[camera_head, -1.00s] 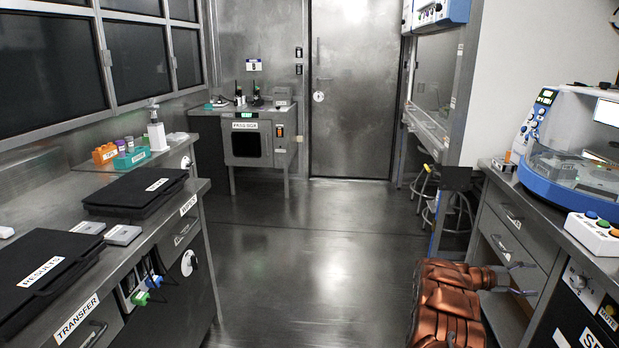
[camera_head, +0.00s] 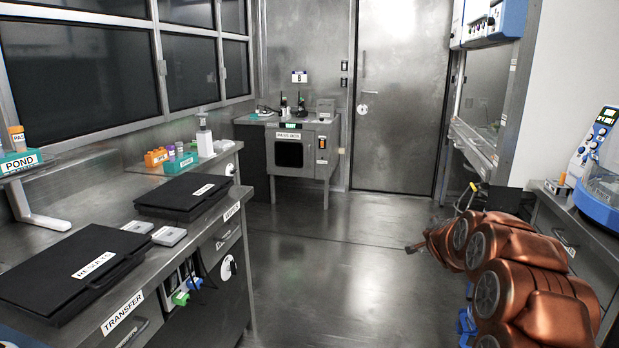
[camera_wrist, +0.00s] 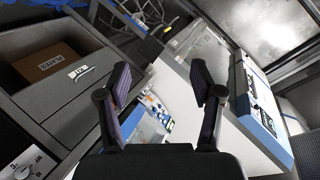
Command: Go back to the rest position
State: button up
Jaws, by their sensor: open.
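My copper-coloured arm fills the lower right of the head view. My gripper shows clearly in the wrist view (camera_wrist: 160,85); its two dark fingers stand well apart with nothing between them. In the wrist view an open drawer (camera_wrist: 65,110) with a brown box (camera_wrist: 45,62) in it lies to the left of the fingers. A white and blue machine (camera_wrist: 255,95) is to their right. I cannot tell how far these are from the fingertips.
On the left, a steel bench holds two black cases (camera_head: 70,268) (camera_head: 182,196). A pass box (camera_head: 288,150) stands at the back beside a metal door (camera_head: 400,110). A right counter (camera_head: 548,205) carries a blue and white machine (camera_head: 600,175). The middle floor (camera_head: 310,260) is clear.

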jog(key=s+a+r+n+g+y, duration=0.1)
jog(key=s+a+n+y, duration=0.2)
jog(key=a, duration=0.5)
jog(key=s+a+n+y, duration=0.3)
jog(key=s+a, duration=0.1)
jog(key=a, duration=0.4)
jog(key=s+a+f+n+g+y, duration=0.1)
jog(key=s+a+n+g, duration=0.1)
jog(key=s+a, duration=0.35)
jog(key=s+a+n+g+y, duration=0.1)
jog(key=s+a+n+g, duration=0.15)
jog(key=s, duration=0.55)
jog(key=s+d+f+n+g+h, duration=0.1)
jog(key=s+f+n+g, duration=0.15)
jog(key=s, duration=1.15)
jog(key=s+f+n+g, duration=0.1)
jog(key=s+g, duration=0.3)
jog(key=s, duration=0.9)
jog(key=s+d+f+n+g+h, duration=0.1)
jog(key=s+f+g, duration=0.15)
jog(key=s, duration=1.15)
notch_tip(320, 180, up, 23)
jog(key=p, duration=2.1)
jog(key=shift+s+a+r, duration=0.15)
jog(key=shift+r, duration=0.05)
